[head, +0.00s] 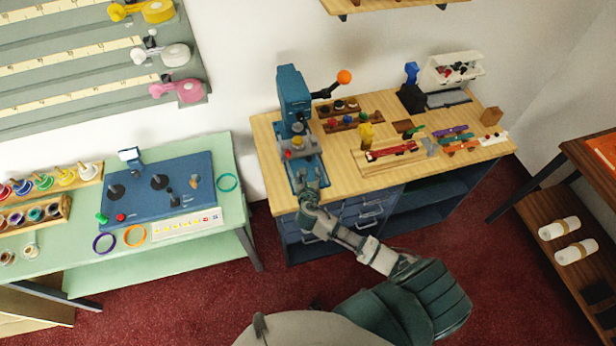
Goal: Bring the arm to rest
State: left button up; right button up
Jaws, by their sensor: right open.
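My right arm reaches up and to the left from the bottom of the head view. My right gripper (308,183) is open at the front left of the wooden-topped workbench (345,187). It is over or just in front of the base of a blue lever press (294,100), whose lever ends in an orange ball. I cannot tell whether the fingers touch the press base. Nothing shows between the fingers. My left gripper is not in view.
A pale green table (185,255) with a blue board (160,190) and rings stands left. The workbench also bears racks, a wooden tray (390,158) and a white stand (455,68). A brown shelf (560,205) stands right. Red carpet (520,290) lies open between.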

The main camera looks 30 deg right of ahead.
jog(key=shift+s+a+r, duration=0.25)
jog(key=shift+s+a, duration=0.1)
jog(key=shift+s, duration=0.15)
jog(key=shift+d, duration=0.1)
